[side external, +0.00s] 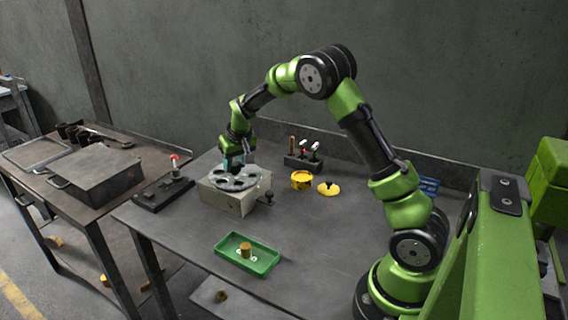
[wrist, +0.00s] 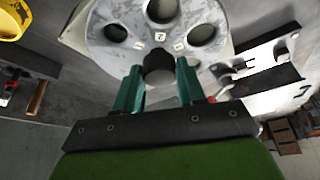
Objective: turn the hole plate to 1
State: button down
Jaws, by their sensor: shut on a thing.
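The hole plate (side external: 236,180) is a grey round disc with several holes, lying flat on top of a light box (side external: 228,203) on the bench. A black knob (wrist: 158,66) stands up at the plate's centre. My gripper (wrist: 159,82) has its two teal fingers on either side of this knob, shut on it. In the side view my gripper (side external: 234,162) points down over the plate and hides the knob.
A green tray (side external: 268,264) with a yellow-brown cylinder (side external: 246,249) lies in front. A yellow pot (side external: 301,181), a yellow lid (side external: 329,188) and a black tool rack (side external: 302,162) stand to the right. A red-topped lever (side external: 175,164) is at left.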

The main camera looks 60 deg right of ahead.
jog(key=shift+a+m+g+h, duration=0.1)
jog(key=shift+m+g+h, duration=0.5)
jog(key=shift+m, duration=1.4)
jog(key=c, duration=0.6)
grip_release()
jog(key=shift+c, duration=0.2)
jog(key=v, duration=1.7)
jog(key=shift+w, duration=0.1)
